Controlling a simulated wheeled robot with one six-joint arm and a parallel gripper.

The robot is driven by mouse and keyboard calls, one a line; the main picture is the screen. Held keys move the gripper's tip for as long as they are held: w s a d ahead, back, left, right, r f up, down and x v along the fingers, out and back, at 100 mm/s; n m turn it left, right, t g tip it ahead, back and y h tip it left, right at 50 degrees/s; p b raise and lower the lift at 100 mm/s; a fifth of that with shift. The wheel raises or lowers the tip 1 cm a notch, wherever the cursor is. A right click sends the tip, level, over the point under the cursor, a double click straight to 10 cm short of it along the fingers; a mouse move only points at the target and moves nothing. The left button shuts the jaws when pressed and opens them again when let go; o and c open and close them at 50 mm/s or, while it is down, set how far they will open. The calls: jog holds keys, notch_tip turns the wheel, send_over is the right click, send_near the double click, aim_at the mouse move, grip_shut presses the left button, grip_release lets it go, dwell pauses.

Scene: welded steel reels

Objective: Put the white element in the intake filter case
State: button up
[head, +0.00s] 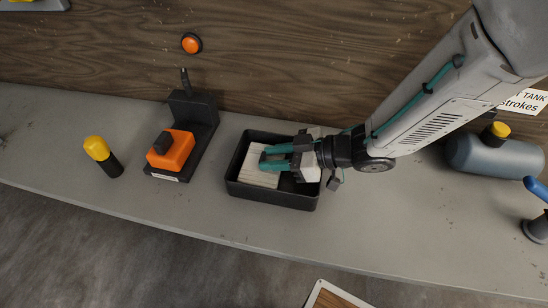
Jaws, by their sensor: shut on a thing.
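The white element (259,179) is a pale, ribbed, flat block. It shows within the outline of a black open-topped box (274,196), at its left side. My gripper (264,158) reaches in from the right with teal fingers and is shut on the element. The fingers and wrist hide part of the element and the box's right side. I cannot tell whether the element touches the box floor or is held above it. No label shows on the box, so I cannot tell whether it is the intake filter case.
Left of the box stand an orange-and-black device on a black stand (171,150) and a yellow-capped black cylinder (103,156). A grey tank (492,155) with a yellow cap lies at the right. An orange button (191,43) is on the wood wall. The grey bench (400,220) is clear in front.

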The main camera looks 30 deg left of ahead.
jog(key=shift+f, duration=0.35)
jog(key=shift+f, duration=0.1)
jog(key=o, duration=1)
jog(key=v, duration=1.2)
jog(key=shift+s, duration=0.15)
